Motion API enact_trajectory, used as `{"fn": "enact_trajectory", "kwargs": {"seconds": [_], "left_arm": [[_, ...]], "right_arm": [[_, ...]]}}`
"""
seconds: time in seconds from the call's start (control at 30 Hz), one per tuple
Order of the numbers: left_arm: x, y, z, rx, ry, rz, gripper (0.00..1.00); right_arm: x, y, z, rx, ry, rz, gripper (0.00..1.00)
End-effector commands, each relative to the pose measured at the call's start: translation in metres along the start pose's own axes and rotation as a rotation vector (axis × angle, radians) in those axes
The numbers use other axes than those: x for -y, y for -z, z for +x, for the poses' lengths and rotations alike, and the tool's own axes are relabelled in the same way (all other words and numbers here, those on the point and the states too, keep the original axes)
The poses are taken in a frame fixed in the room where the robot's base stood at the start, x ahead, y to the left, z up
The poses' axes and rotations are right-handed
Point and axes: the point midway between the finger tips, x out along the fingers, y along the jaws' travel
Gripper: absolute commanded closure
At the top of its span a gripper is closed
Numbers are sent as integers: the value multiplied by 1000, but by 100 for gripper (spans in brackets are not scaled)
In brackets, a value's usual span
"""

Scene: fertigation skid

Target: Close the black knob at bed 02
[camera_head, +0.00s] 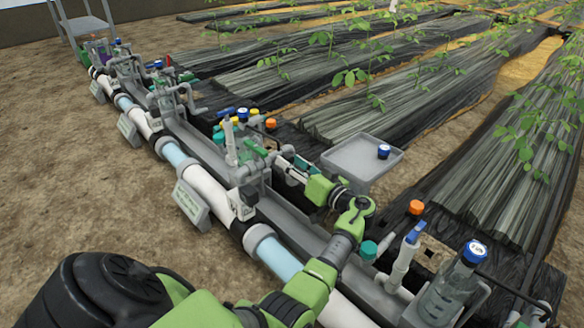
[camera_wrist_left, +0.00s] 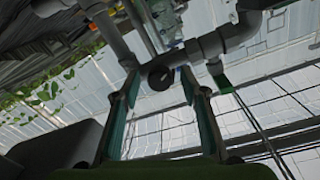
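The black knob (camera_wrist_left: 160,77) shows in the left wrist view as a round dark end on grey pipework. It lies between the two fingertips of my left gripper (camera_wrist_left: 159,80), with a gap visible on each side. The fingers are apart and hold nothing. In the head view my left gripper (camera_head: 286,166) reaches from the right toward the grey pipework (camera_head: 252,170) of the middle station. The knob cannot be made out there, and the turn position of the knob is unclear. My right gripper is not in view.
A grey tray (camera_head: 345,163) with a blue-capped container (camera_head: 384,151) stands right of my left gripper. A clear bottle (camera_head: 450,292) with a blue cap stands at lower right. A sign (camera_head: 190,204) fronts the white pipe. Bare soil (camera_head: 70,190) lies left.

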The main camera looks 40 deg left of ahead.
Motion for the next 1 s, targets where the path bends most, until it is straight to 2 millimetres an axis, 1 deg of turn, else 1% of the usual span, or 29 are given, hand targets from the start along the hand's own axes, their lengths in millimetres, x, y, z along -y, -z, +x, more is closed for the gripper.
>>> {"fn": "enact_trajectory", "kwargs": {"seconds": [0.27,0.3,0.37,0.4,0.43,0.47,0.77,1.0], "left_arm": [[0,1,2,0,-1,-1,60],[0,1,2,0,-1,-1,63],[0,0,2,0,-1,-1,79],[0,0,2,0,-1,-1,89],[0,0,2,0,-1,-1,97],[0,0,2,0,-1,-1,99],[0,1,2,1,-2,18,99],[0,3,2,6,-5,126,99]], "right_arm": [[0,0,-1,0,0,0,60],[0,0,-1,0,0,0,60],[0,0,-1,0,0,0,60],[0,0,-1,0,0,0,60],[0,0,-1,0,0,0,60],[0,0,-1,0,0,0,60],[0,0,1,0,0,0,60],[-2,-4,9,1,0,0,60]]}}
